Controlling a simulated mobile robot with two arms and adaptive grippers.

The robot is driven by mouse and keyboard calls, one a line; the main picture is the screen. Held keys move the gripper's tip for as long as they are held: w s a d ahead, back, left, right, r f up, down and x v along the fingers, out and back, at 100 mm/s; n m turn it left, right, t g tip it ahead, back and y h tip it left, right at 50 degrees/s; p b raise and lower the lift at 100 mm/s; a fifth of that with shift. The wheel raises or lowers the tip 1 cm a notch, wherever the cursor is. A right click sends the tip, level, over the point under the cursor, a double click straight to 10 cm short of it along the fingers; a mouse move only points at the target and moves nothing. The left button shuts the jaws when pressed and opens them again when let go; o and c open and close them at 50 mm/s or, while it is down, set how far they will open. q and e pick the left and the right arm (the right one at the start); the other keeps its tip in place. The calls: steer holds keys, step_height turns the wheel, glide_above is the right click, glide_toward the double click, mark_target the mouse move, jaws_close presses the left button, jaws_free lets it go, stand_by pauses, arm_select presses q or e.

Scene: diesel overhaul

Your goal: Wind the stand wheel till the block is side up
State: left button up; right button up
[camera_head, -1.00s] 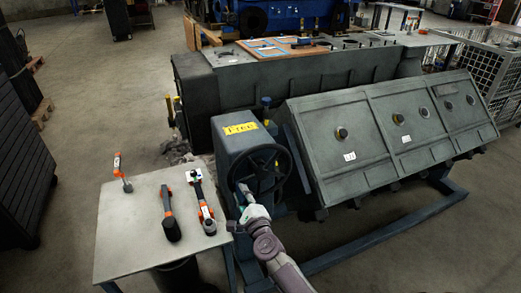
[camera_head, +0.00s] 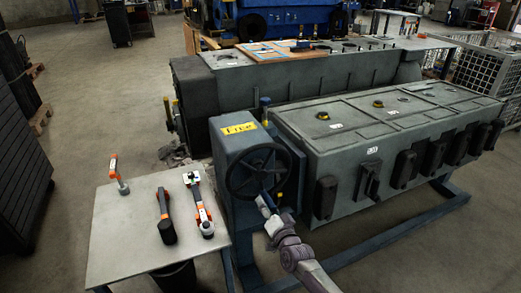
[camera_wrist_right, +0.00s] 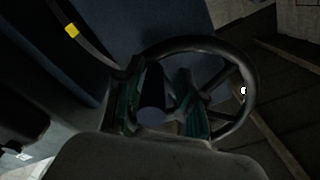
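The stand wheel (camera_head: 236,191), a dark spoked handwheel, is on the front of the blue-grey stand box (camera_head: 228,141), which has a yellow label. The block (camera_head: 345,148) is on the stand to the right. Its face with round caps points up and looks nearly level; its near side shows several dark covers. My right gripper (camera_head: 267,203) is at the wheel's lower right rim. In the right wrist view its fingers (camera_wrist_right: 160,103) stand either side of the wheel's dark handle (camera_wrist_right: 152,92), with a small gap visible at the right finger. My left gripper is out of view.
A small table (camera_head: 125,231) at left holds several orange-and-black tools. A blue stand rail (camera_head: 400,229) runs along the floor below the block. A large dark housing (camera_head: 290,82) stands behind. Floor at the lower right is clear.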

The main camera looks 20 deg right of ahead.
steer(key=shift+o, duration=0.2)
steer(key=shift+w+a+r, duration=0.1)
steer(key=shift+a+r, duration=0.15)
steer(key=shift+r, duration=0.05)
steer(key=s+p, duration=0.3)
steer(key=s, duration=0.4)
steer(key=shift+p, duration=0.35)
